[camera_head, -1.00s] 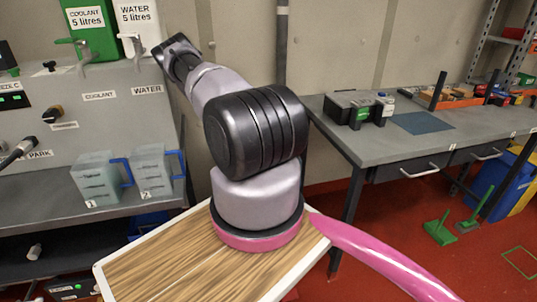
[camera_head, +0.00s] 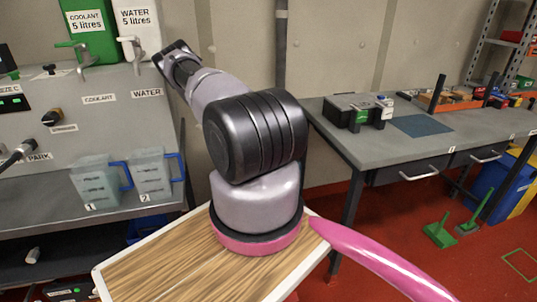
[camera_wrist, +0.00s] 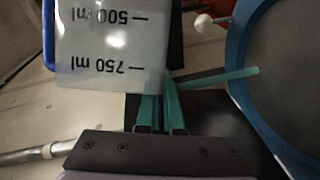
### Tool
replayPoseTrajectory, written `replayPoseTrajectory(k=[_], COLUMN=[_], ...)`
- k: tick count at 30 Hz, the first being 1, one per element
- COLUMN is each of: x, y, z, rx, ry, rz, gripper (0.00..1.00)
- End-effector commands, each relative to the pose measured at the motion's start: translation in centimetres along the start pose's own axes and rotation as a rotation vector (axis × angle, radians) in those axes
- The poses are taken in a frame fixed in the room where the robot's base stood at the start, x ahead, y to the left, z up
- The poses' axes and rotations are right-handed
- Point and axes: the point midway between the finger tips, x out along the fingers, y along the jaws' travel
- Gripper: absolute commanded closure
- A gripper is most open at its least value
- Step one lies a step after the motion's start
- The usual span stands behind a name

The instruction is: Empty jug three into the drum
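In the wrist view a clear jug (camera_wrist: 112,45) with upside-down 500 ml and 750 ml marks fills the top left. Its number does not show; I take it as jug three. My gripper (camera_wrist: 160,112) has teal fingers close together at the jug's marked wall, apparently shut on its edge. A blue-rimmed round dark thing (camera_wrist: 238,60), seemingly the drum, is at the right. A thin teal streak (camera_wrist: 222,77) runs from beside the jug toward it; I cannot tell if it is liquid. In the head view my gripper, this jug and the drum do not show.
Jug 1 (camera_head: 97,184) and jug 2 (camera_head: 152,175) stand on the left bench, below the green coolant can (camera_head: 88,40) and white water can (camera_head: 137,30). A grey workbench (camera_head: 415,150) is at the right. Red floor beside it holds a green dustpan (camera_head: 439,232).

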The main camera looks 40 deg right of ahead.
Motion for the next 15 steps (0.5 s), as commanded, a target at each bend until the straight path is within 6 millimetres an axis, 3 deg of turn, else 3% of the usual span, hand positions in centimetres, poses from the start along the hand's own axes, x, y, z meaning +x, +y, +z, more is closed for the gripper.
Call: replayPoseTrajectory(k=[15], x=[-0.07], y=[0.01], z=[-0.23], rx=[-0.09], ry=[0.001], rz=[0.045], gripper=[1.0])
